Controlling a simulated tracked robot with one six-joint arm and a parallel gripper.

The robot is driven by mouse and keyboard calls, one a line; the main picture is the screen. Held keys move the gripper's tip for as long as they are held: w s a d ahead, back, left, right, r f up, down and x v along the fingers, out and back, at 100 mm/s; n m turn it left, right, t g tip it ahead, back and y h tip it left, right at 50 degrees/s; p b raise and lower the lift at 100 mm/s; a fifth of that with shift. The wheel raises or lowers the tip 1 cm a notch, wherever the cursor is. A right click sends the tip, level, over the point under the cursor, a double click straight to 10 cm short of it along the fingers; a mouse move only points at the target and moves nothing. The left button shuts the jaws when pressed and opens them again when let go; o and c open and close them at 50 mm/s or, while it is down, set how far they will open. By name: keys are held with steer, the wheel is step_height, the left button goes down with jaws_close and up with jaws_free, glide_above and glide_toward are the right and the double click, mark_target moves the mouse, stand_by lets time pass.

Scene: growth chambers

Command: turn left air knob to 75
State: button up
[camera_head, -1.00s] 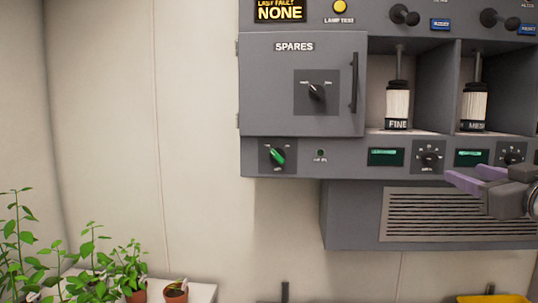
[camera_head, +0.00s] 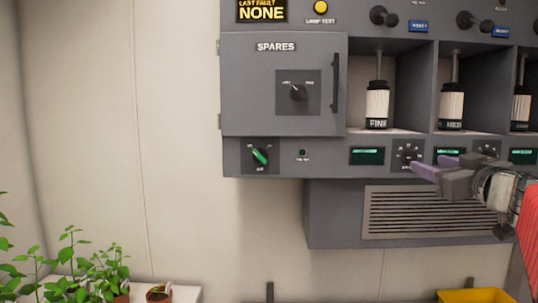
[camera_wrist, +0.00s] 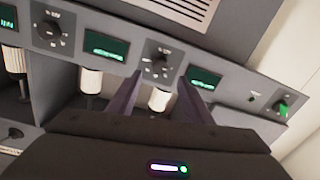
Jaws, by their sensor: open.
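A small dark dial knob (camera_head: 408,155) with marks around it sits on the panel strip below the filter bays, right of a green display (camera_head: 367,156). Its label is too small to read. My gripper (camera_head: 430,165) is open just in front of the strip, its purple fingers beside and slightly below this knob. In the wrist view, turned upside down, the same knob (camera_wrist: 160,65) shows between and beyond the two fingertips (camera_wrist: 159,80). The fingers look apart from it. A second similar knob (camera_wrist: 47,30) is farther left there.
A green knob (camera_head: 259,156) sits at the strip's left end, under the closed SPARES door (camera_head: 312,85). White filter cartridges (camera_head: 377,103) stand in open bays above. A vent grille (camera_head: 425,210) is below. Plants (camera_head: 85,265) are at the lower left, a yellow bin (camera_head: 470,296) at the lower right.

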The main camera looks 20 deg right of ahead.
mark_target(412, 157)
steer(key=x, duration=0.7)
steer(key=shift+w+d, duration=0.1)
steer(key=shift+w, duration=0.2)
steer(key=shift+c, duration=0.7)
steer(key=c, duration=0.9)
